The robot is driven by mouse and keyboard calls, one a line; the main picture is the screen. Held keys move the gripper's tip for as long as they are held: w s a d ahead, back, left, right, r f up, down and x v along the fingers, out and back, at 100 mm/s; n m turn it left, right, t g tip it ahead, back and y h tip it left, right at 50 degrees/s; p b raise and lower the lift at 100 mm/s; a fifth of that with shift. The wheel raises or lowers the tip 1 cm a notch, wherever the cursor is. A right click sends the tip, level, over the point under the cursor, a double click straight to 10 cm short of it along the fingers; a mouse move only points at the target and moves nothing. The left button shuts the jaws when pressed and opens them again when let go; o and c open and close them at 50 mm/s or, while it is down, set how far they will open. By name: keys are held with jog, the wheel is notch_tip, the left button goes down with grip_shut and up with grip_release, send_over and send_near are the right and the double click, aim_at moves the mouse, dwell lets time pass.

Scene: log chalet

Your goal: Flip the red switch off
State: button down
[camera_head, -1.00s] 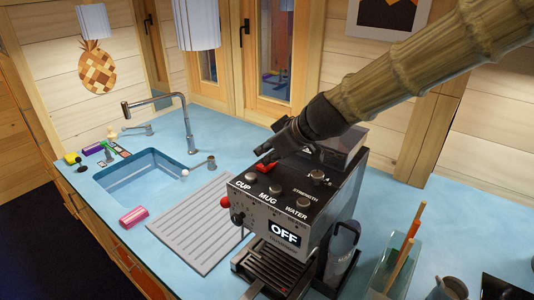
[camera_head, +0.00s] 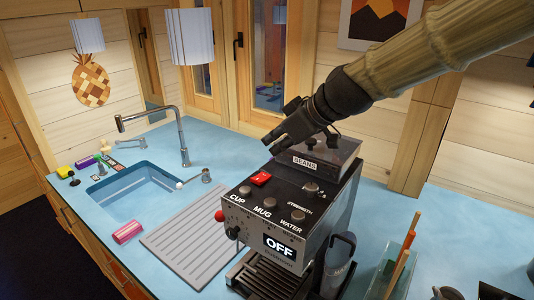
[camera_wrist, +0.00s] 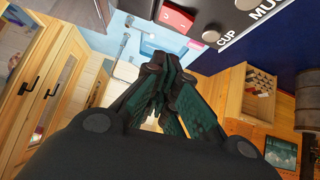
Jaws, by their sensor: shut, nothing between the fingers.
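The red switch (camera_head: 261,178) sits on the top panel of the coffee machine (camera_head: 282,192), behind the CUP, MUG and WATER buttons. It also shows at the top of the wrist view (camera_wrist: 175,17). The machine's front display (camera_head: 280,246) reads OFF. My gripper (camera_head: 271,147) is shut and empty, above and behind the switch, apart from it. In the wrist view my gripper's fingers (camera_wrist: 172,62) meet at the tips just below the switch in the picture.
The beans hopper (camera_head: 318,157) stands behind the switch, close to my gripper. A sink (camera_head: 130,184) with a tap and a ribbed drainboard (camera_head: 195,232) lie to the left. A glass holder (camera_head: 390,268) with sticks and a dark jug (camera_head: 338,265) stand at the right.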

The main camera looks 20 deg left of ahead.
jog(key=shift+w+b+v, duration=0.2)
jog(key=shift+b+v, duration=0.45)
jog(key=shift+v, duration=1.55)
jog(key=shift+d, duration=0.1)
